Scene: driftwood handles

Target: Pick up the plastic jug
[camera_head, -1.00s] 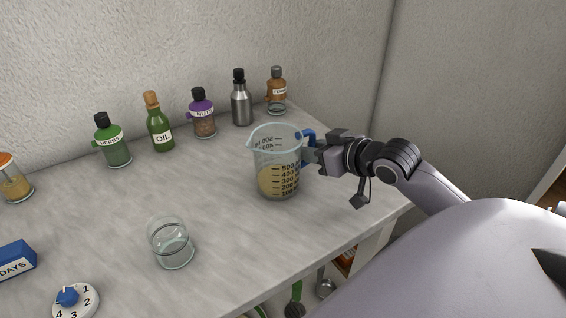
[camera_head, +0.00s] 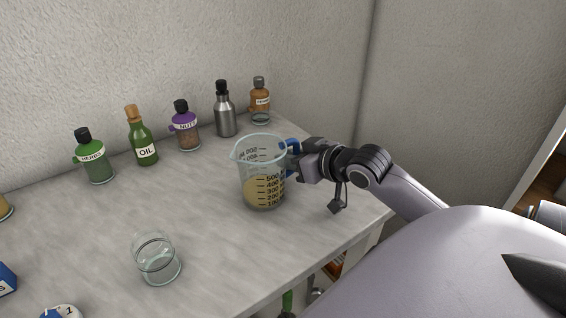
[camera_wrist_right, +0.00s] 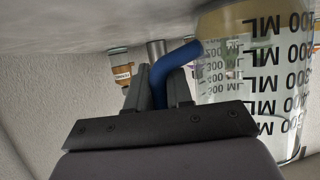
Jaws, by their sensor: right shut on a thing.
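The clear plastic jug (camera_head: 262,180) has dark measuring marks, a blue handle (camera_head: 291,148) and a yellowish content in its lower part. It is upright at the right part of the counter; I cannot tell whether its base is just clear of the surface. My right gripper (camera_head: 297,160) comes from the right and is shut on the handle. The right wrist view shows the blue handle (camera_wrist_right: 170,66) between the two fingers of the gripper (camera_wrist_right: 157,88), with the jug (camera_wrist_right: 255,75) beside them. My left gripper is not in view.
On the pale counter (camera_head: 200,215), an empty glass (camera_head: 156,260) stands front left of the jug. Behind are the herbs bottle (camera_head: 95,157), oil bottle (camera_head: 142,140), nuts jar (camera_head: 184,128), steel bottle (camera_head: 225,112) and an orange-brown jar (camera_head: 260,100) along the wall.

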